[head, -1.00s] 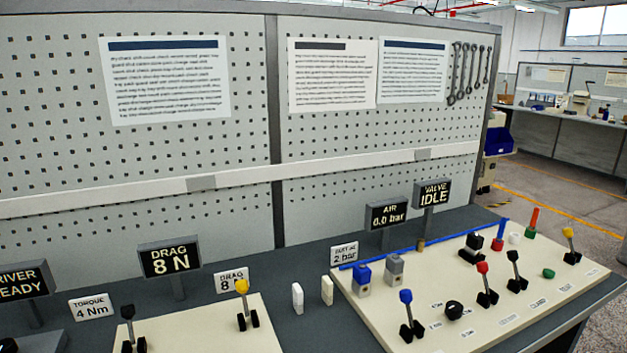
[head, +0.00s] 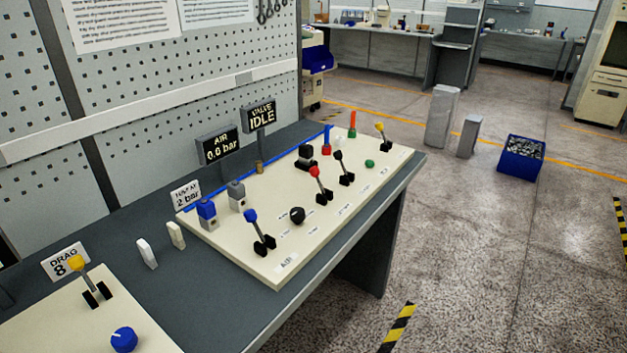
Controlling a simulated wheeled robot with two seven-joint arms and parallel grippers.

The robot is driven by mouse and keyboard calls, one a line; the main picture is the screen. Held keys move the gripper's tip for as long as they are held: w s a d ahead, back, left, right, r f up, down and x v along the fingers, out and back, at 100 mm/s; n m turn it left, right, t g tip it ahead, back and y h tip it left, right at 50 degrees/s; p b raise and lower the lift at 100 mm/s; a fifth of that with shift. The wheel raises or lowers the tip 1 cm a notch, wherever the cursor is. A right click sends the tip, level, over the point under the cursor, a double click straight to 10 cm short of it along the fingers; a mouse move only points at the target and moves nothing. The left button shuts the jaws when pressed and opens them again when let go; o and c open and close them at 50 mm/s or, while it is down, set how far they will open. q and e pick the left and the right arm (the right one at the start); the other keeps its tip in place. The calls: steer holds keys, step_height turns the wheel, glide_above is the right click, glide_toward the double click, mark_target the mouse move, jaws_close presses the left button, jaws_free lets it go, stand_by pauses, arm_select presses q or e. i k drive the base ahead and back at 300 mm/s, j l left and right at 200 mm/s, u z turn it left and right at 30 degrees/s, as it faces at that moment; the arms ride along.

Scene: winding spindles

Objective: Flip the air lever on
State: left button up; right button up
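The air lever (head: 257,229) has a blue knob and a black base. It stands at the near left corner of the cream panel (head: 235,251), behind a label that reads AIR (head: 287,263). Its stick leans up and to the left, away from the panel's front edge. The air display (head: 217,147) behind the panel reads 0.0 bar. The small sign (head: 186,195) below it reads 2 bar. Neither of my grippers is in view.
Levers with red (head: 318,184), black (head: 343,167) and yellow (head: 381,136) knobs share the panel, with a black round knob (head: 297,215). The valve display (head: 259,114) reads IDLE. Another panel (head: 60,325) lies at the left. Open floor (head: 480,260) is on the right.

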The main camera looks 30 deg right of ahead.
mark_target(251, 216)
steer(key=k+j, duration=0.15)
steer(key=j, duration=0.25)
steer(key=k+j, duration=0.1)
steer(key=j, duration=0.3)
steer(key=k+j, duration=0.15)
steer(key=j, duration=0.25)
steer(key=u, duration=0.05)
